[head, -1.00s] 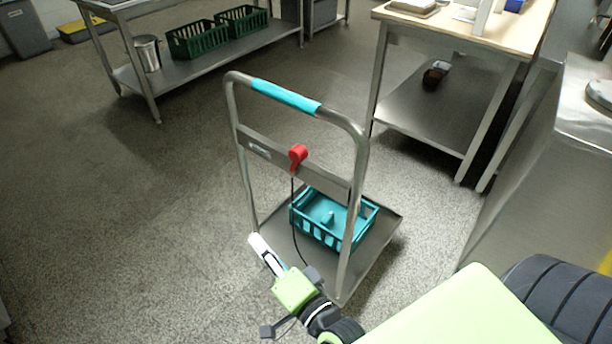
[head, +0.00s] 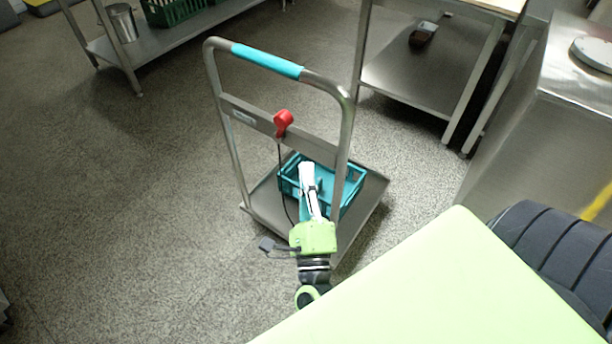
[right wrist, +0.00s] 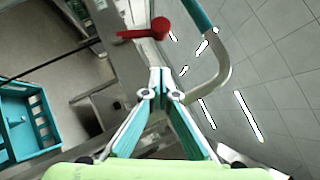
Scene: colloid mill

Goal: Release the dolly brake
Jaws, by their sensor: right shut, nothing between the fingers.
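The dolly has a bent steel handle with a teal grip (head: 268,61) and a flat steel platform (head: 372,200). A red brake lever (head: 283,122) sits on the handle's crossbar (head: 252,119), with a dark cable running down from it. My right gripper (head: 306,168) is shut and empty, pointing up in front of the handle, below and slightly right of the lever. In the right wrist view the red lever (right wrist: 160,28) shows just beyond the closed fingertips (right wrist: 160,74), apart from them. My left gripper is not in view.
A teal basket (head: 350,188) stands on the platform, and it also shows in the right wrist view (right wrist: 50,128). A steel table (head: 400,85) stands behind right, a steel machine (head: 545,110) at right, and a low shelf (head: 165,38) at back left. The floor at left is clear.

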